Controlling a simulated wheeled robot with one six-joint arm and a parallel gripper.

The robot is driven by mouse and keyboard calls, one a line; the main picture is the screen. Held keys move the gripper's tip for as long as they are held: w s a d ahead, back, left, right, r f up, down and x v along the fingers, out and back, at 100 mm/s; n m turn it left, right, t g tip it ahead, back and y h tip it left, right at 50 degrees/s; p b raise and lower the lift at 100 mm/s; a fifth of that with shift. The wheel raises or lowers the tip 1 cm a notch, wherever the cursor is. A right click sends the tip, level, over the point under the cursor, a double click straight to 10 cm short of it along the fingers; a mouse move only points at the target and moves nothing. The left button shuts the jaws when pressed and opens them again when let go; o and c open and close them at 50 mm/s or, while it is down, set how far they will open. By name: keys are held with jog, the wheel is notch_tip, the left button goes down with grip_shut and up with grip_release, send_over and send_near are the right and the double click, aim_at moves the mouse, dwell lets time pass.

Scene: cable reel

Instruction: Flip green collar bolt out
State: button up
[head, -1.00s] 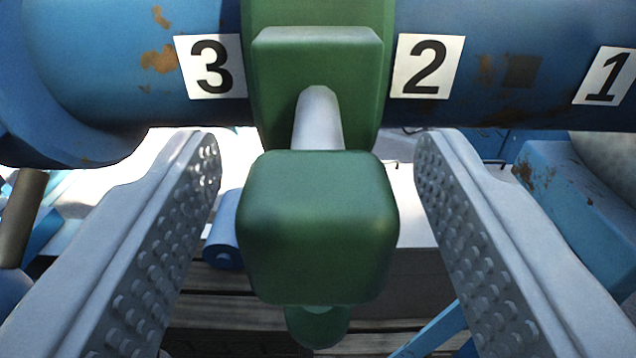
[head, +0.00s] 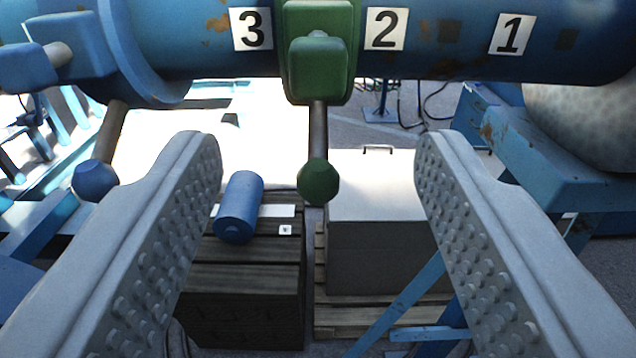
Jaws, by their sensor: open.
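The green collar (head: 318,18) wraps the blue shaft at the top of the view, between the labels 3 and 2. The green bolt head (head: 318,70) sits in front of the collar, and a thin grey rod hangs below it, ending in a green knob (head: 318,182). My gripper (head: 318,160) is open, with one studded finger on each side of the view. The rod and knob appear between the fingertips in the picture, apart from both. Nothing is held. I cannot tell how far the fingertips are from the knob in depth.
A blue clamp with a blue knob (head: 95,180) is at left. Below are a blue cylinder (head: 240,207) on a dark wooden crate (head: 245,290) and a grey box (head: 375,235) on a pallet. A blue stand (head: 550,160) is at right.

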jog(key=shift+s, duration=1.95)
jog(key=shift+s+f, duration=0.1)
jog(key=s+f, duration=1.5)
jog(key=f, duration=0.3)
jog(key=s+f, duration=1.6)
jog(key=f, duration=0.2)
jog(key=shift+f+g, duration=0.3)
jog(key=shift+f, duration=0.1)
